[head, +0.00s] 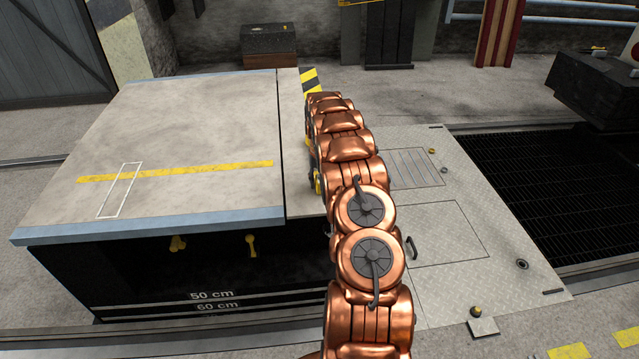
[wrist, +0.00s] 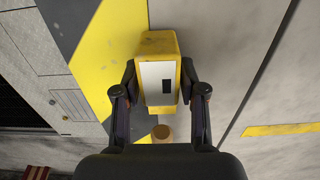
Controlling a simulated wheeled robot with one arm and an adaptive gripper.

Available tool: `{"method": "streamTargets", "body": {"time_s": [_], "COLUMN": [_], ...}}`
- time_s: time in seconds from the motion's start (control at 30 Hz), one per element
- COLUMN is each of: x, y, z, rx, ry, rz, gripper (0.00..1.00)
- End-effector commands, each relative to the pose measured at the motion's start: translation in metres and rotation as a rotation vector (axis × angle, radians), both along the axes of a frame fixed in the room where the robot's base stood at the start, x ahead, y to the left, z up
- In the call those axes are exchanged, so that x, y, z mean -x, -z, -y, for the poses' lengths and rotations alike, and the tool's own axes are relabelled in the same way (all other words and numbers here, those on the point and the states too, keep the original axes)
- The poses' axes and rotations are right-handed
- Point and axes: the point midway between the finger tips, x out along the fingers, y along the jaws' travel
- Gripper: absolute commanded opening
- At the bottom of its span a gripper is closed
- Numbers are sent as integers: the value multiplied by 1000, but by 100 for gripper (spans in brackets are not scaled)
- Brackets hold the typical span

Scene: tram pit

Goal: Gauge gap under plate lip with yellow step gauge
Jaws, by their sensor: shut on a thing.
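In the wrist view my gripper (wrist: 158,86) is shut on a yellow block (wrist: 160,44), with one dark finger on each side. The block has a white face with a small dark rectangle; I take it for the step gauge. A tan round piece (wrist: 161,132) shows below it. In the head view my copper arm hides most of the gripper; only small yellow bits (head: 317,183) show at its left edge. The pale grey plate (head: 200,120) has blue edges, a yellow line and a white outlined rectangle. Whether the block touches anything is unclear.
A narrow grey strip (head: 292,130) runs along the plate's right side. Right of my arm lies a tread-plate floor (head: 465,215) with hatches, then a dark grating (head: 545,190). Yellow handles (head: 252,246) hang under the plate's front. A black block (head: 600,88) stands far right.

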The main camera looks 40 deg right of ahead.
Motion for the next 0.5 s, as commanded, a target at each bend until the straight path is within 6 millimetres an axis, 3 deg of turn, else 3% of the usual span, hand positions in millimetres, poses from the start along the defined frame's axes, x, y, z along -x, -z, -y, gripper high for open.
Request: {"method": "streamTargets", "body": {"time_s": [0.17,0.5], "x": [9,60], "y": [-10,-10], "z": [13,81], "rx": [1,2], "ry": [4,4], "rz": [2,4], "gripper": [3,3]}}
